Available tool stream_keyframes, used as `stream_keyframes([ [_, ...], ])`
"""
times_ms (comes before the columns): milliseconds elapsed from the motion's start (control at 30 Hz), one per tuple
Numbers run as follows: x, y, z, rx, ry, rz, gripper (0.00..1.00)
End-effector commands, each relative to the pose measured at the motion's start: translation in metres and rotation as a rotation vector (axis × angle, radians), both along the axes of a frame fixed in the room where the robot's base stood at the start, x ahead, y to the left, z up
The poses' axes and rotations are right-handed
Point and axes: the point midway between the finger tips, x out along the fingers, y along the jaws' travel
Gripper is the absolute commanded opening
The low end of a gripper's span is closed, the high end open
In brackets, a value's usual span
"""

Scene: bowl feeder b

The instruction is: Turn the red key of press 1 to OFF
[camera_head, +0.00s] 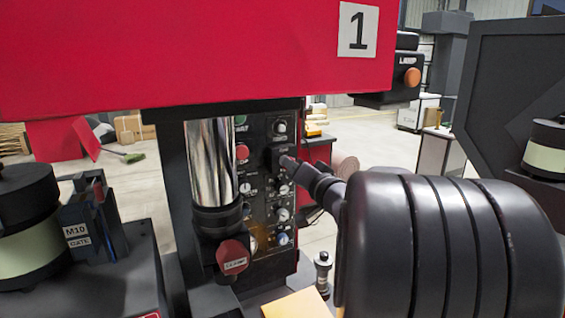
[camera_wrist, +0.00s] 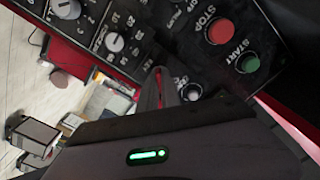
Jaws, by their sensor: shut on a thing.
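Press 1 is the red machine with a white "1" plate (camera_head: 358,30). Its dark control panel (camera_head: 262,205) stands behind the chrome column and carries buttons and dials. My gripper (camera_head: 284,160) reaches in from the right and its tips are at the upper right part of this panel. In the wrist view my gripper (camera_wrist: 160,80) is shut at the panel, with a narrow reddish piece showing between the fingers, which looks like the red key. The key is mostly hidden by the fingers, so its angle and OFF mark cannot be read.
A red STOP button (camera_wrist: 221,31), a green START button (camera_wrist: 249,63) and a dial (camera_wrist: 114,42) are close to my gripper. The chrome column (camera_head: 209,160) with a red clamp knob (camera_head: 232,256) stands left in front of the panel. An orange-buttoned lamp box (camera_head: 410,77) hangs above right.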

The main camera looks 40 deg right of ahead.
Motion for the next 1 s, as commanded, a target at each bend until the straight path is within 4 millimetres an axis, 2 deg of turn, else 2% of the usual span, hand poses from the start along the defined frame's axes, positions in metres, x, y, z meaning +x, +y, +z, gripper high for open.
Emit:
stream_keyframes([
  [233, -0.0001, 0.0001, -0.0016, -0.028, 0.01, 0.001, 0.0],
  [700, 0.0, 0.0, -0.0021, -0.392, 0.125, 0.0, 0.0],
  [1000, 0.0, 0.0, -0.0005, -0.414, 0.133, 0.0, 0.0],
])
